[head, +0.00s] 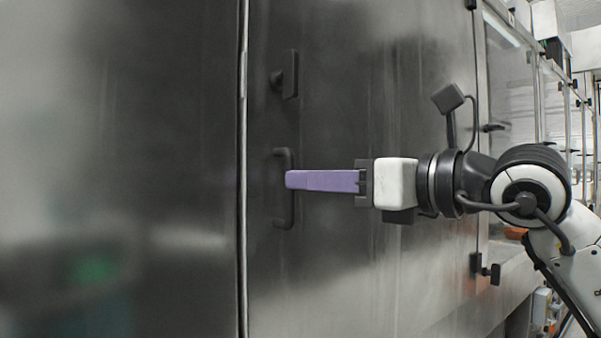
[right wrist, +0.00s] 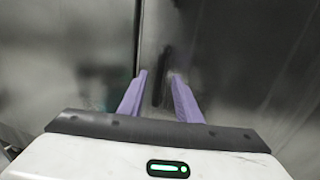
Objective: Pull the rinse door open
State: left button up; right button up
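The rinse door (head: 350,270) is a tall dark steel panel that looks closed, its left edge along a vertical seam. Its dark upright bar handle (head: 284,216) is near that seam. My right gripper (head: 288,180) reaches in from the right, its purple fingers level with the middle of the handle and hiding part of it. In the right wrist view the handle (right wrist: 160,78) shows between the two fingertips (right wrist: 159,74), which stand apart with a narrow gap on each side. Contact with the bar cannot be made out. My left gripper is not in view.
A dark latch-like fitting (head: 290,74) sits on the door above the handle. A smooth steel panel (head: 120,150) fills the left side. To the right are glazed machine sections (head: 510,90) and a small dark fitting (head: 490,270) low by the door's right edge.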

jog(key=x, duration=0.3)
jog(key=shift+w+a, duration=0.15)
jog(key=shift+a, duration=0.05)
grip_shut()
